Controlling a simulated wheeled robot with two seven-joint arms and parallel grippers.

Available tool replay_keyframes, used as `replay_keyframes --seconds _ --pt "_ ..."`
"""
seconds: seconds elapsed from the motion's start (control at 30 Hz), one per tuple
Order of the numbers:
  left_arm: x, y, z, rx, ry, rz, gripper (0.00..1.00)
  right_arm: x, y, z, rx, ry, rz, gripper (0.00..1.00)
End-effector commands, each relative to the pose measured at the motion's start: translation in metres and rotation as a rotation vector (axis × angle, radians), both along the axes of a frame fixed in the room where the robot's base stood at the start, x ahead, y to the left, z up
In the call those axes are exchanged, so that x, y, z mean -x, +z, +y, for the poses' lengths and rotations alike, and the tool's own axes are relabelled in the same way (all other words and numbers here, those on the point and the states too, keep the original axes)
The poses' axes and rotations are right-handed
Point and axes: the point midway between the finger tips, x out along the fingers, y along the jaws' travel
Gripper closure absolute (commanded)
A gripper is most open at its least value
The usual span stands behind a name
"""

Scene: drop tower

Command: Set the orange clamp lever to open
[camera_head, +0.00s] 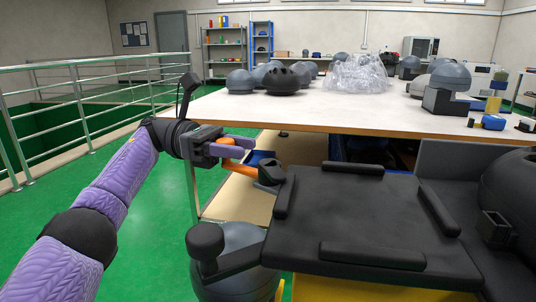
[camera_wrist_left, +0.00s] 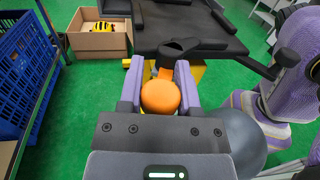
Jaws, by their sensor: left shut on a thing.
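The orange clamp lever (camera_head: 240,169) juts out from a black pivot at the left edge of a dark platform (camera_head: 340,220). In the left wrist view, its round orange knob (camera_wrist_left: 160,96) sits between the two purple fingers. My left gripper (camera_head: 236,148) is shut on the lever at its knob end. The lever's arm runs from the knob to the black pivot (camera_wrist_left: 181,50) beyond the fingertips. The fingers hide part of the lever in the head view. My right gripper is not in view.
A white table (camera_head: 330,118) with grey domes and a clear plastic heap stands behind the platform. Black padded bars edge the platform. The left wrist view shows a blue crate (camera_wrist_left: 24,75) and a cardboard box (camera_wrist_left: 98,38). Green floor is open at left.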

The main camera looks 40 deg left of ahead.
Motion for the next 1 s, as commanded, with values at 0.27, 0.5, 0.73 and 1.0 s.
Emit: replay_keyframes --seconds 0.27,0.5,0.73,1.0 --pt "0.001 -0.001 0.006 0.002 -0.061 0.000 1.00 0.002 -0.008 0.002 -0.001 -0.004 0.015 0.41" --pt "0.001 0.000 0.007 -0.001 -0.080 0.001 1.00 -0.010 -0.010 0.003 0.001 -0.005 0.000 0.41" --pt "0.001 0.000 0.007 -0.001 -0.080 0.000 1.00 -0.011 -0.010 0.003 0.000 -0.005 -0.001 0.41" --pt "0.001 0.000 0.007 -0.001 -0.080 0.000 0.23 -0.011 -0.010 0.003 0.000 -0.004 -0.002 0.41"
